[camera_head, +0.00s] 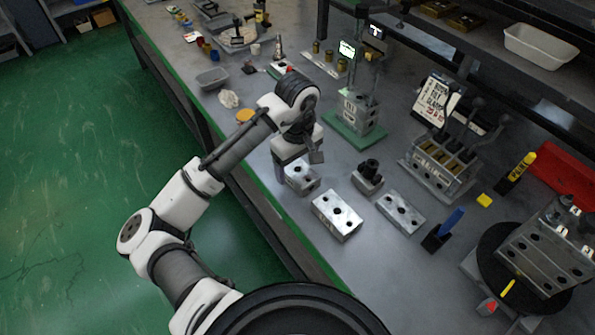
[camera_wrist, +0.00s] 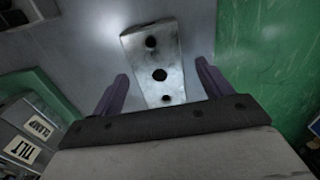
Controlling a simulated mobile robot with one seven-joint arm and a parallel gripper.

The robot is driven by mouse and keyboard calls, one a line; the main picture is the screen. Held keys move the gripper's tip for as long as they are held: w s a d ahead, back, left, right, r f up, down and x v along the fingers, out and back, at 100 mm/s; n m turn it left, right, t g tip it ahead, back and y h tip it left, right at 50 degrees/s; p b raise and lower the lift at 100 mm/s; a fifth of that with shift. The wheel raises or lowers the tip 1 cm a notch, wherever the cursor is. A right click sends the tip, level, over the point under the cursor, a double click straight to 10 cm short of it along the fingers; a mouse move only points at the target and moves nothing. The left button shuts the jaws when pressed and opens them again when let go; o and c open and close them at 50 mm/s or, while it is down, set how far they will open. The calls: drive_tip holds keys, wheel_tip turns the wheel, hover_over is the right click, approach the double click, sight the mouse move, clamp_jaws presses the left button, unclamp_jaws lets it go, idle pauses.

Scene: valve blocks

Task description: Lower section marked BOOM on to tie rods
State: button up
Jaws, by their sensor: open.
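A silver block with holes (camera_head: 301,179) lies on the bench under my gripper (camera_head: 300,160). In the wrist view the same block (camera_wrist: 154,60) shows three dark holes, and my open gripper (camera_wrist: 162,75) has a finger on each side of its near end, apart from it. No BOOM marking is readable on it. A stack of sections (camera_head: 353,112) stands on a green base (camera_head: 345,136), with upright rods (camera_head: 372,80) rising from it. In the wrist view, stacked sections (camera_wrist: 25,135) at lower left read TILT and CLAMP.
Two more silver blocks (camera_head: 337,215) (camera_head: 401,212) and a black-topped block (camera_head: 367,178) lie to the right. A lever valve bank (camera_head: 440,165) stands farther right, beyond a blue-handled holder (camera_head: 442,232). The bench edge (camera_head: 262,205) is close on the left.

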sight(299, 168)
drive_tip(key=shift+f, duration=1)
drive_tip(key=shift+r, duration=0.1)
drive_tip(key=c, duration=1.4)
wheel_tip(299, 168, up, 19)
drive_tip(key=b, duration=0.1)
drive_tip(key=shift+w+d, duration=0.15)
